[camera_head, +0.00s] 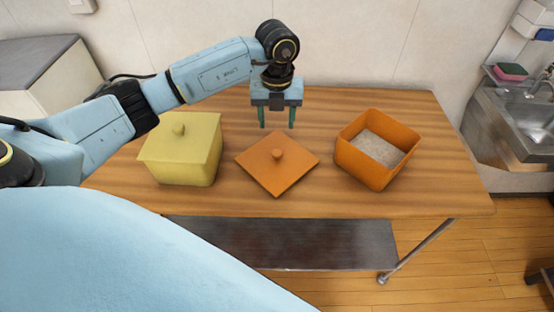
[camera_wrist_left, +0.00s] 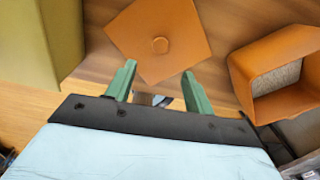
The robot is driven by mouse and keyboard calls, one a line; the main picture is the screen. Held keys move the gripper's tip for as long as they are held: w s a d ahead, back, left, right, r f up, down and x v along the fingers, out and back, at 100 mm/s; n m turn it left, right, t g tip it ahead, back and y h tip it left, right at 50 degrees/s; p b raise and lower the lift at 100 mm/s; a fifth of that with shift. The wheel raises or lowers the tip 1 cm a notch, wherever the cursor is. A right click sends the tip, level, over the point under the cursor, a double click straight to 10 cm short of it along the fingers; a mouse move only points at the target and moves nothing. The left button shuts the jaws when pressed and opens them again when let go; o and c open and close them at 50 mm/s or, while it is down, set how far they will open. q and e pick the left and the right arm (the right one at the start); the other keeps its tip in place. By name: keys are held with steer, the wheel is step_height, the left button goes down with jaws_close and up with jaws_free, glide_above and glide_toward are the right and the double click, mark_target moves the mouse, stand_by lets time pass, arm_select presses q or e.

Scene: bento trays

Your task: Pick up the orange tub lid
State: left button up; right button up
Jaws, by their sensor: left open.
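The orange tub lid (camera_head: 271,172) lies flat on the middle of the table, a square plate with a round knob (camera_head: 278,154) at its centre. It also shows in the left wrist view (camera_wrist_left: 178,28), beyond the fingertips. The open orange tub (camera_head: 358,162) stands to its right with pale grainy contents inside, and shows at the right of the left wrist view (camera_wrist_left: 250,80). My left gripper (camera_head: 276,126) is open and empty, pointing down above the table behind the lid and apart from it. Its green fingers also show in the left wrist view (camera_wrist_left: 158,78). My right gripper is not in view.
A yellow lidded tub (camera_head: 184,165) stands left of the lid and edges the left wrist view (camera_wrist_left: 50,40). The wooden table (camera_head: 320,105) is clear behind the lid. A dark shelf (camera_head: 285,243) lies below its front edge. A sink (camera_head: 530,115) is at the far right.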

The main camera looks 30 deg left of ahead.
mark_target(277, 152)
arm_select(q)
step_height(277, 152, down, 11)
steer(key=shift+f, duration=0.1)
stand_by(0.4)
steer(key=c, duration=1)
steer(key=shift+c, duration=0.2)
